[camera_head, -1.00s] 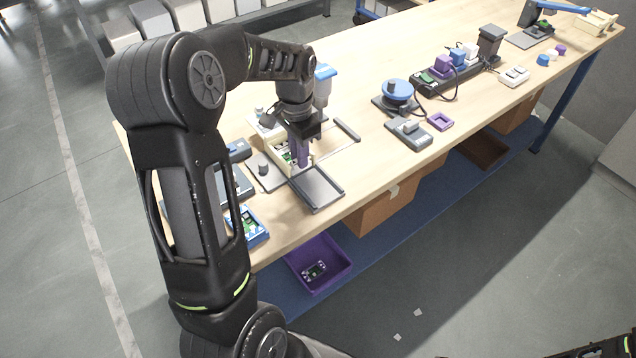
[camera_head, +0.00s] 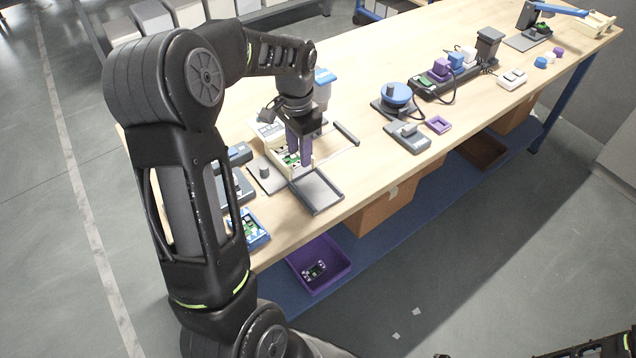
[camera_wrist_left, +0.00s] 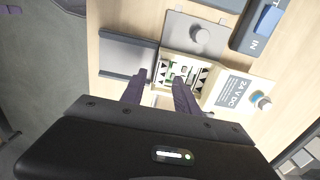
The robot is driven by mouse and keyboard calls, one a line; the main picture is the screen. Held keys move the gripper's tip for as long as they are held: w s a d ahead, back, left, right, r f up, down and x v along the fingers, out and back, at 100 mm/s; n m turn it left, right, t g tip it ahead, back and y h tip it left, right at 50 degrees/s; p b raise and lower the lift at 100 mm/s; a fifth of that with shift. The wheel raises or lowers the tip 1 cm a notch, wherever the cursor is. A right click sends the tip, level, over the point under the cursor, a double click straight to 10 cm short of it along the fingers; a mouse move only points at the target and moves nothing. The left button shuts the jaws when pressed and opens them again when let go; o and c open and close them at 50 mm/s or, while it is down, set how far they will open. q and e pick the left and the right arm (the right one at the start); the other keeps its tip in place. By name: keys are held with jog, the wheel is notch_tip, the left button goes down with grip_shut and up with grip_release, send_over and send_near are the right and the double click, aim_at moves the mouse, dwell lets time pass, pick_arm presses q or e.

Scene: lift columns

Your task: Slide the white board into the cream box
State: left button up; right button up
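The cream box (camera_head: 273,143) stands near the front edge of the bench, below my left gripper. In the left wrist view the cream box (camera_wrist_left: 213,84) is open on top, with green and white parts inside and a "24 V DC" label beside it. A white piece with dark marks (camera_wrist_left: 184,70) sits inside the box; I cannot tell for sure that it is the white board. My left gripper (camera_head: 299,160) points down with its two purple fingers apart. In the wrist view the fingers (camera_wrist_left: 160,76) straddle the box's near side, and nothing is clearly held.
A grey tray (camera_head: 318,193) lies in front of the box at the bench edge. A grey plate with a knob (camera_head: 264,172) and a blue-framed board (camera_head: 254,229) lie to the left. A blue spool (camera_head: 397,95) stands right. A purple bin (camera_head: 325,282) is on the lower shelf.

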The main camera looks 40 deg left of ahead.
pick_arm(q)
jog(key=shift+r+p, duration=0.95)
jog(key=shift+r, duration=0.65)
